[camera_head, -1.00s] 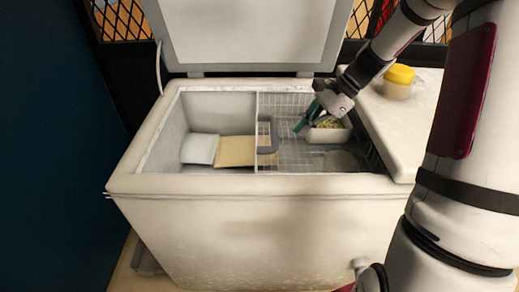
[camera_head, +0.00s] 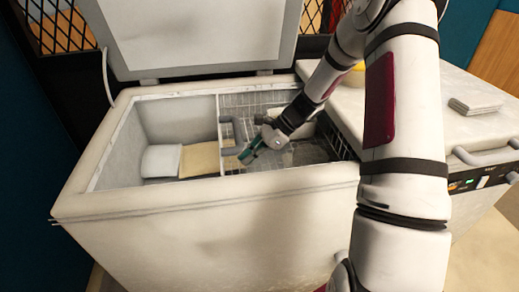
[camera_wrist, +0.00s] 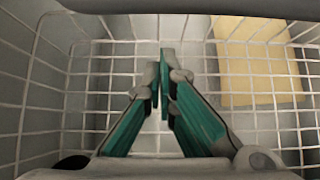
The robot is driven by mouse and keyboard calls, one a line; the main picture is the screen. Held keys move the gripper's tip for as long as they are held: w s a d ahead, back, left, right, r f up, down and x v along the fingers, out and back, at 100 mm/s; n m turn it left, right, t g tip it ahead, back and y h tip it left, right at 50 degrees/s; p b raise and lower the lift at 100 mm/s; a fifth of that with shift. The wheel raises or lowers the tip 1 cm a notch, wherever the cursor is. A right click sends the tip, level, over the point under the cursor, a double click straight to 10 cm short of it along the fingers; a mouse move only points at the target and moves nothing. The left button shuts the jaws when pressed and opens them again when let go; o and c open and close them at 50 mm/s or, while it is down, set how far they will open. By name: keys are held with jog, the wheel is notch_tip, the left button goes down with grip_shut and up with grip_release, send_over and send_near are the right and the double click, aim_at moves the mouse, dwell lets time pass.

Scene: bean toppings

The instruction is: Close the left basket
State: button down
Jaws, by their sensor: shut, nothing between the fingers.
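A white wire basket (camera_head: 250,100) hangs in the right part of the open freezer, with a grey handle (camera_head: 227,122) on its left side. My gripper (camera_head: 243,158) is low over the basket, beside the handle at its front end; touching cannot be told. In the wrist view my gripper (camera_wrist: 163,58) has its green fingers together and empty, with wire mesh (camera_wrist: 35,85) on both sides. A grey bar (camera_wrist: 180,5) crosses the top of that view beyond the fingertips. My arm hides part of the basket's right side.
The freezer (camera_head: 200,215) has its lid (camera_head: 195,35) raised. A white packet (camera_head: 161,161) and a tan board (camera_head: 199,159) lie in its left part.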

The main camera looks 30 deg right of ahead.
jog(key=shift+w+a+r, duration=0.1)
jog(key=shift+w+a, duration=0.2)
jog(key=shift+a, duration=0.6)
jog(key=shift+w+a, duration=0.3)
jog(key=shift+a, duration=0.6)
jog(key=shift+w+a, duration=0.1)
jog(key=shift+a, duration=0.35)
jog(key=w+a+p, duration=0.1)
jog(key=w+a, duration=0.3)
jog(key=a, duration=1)
jog(key=w+a+p, duration=0.1)
jog(key=w+a, duration=0.4)
jog(key=a, duration=0.9)
jog(key=shift+w+a, duration=0.15)
jog(key=shift+a, duration=0.1)
jog(key=shift+r, duration=0.1)
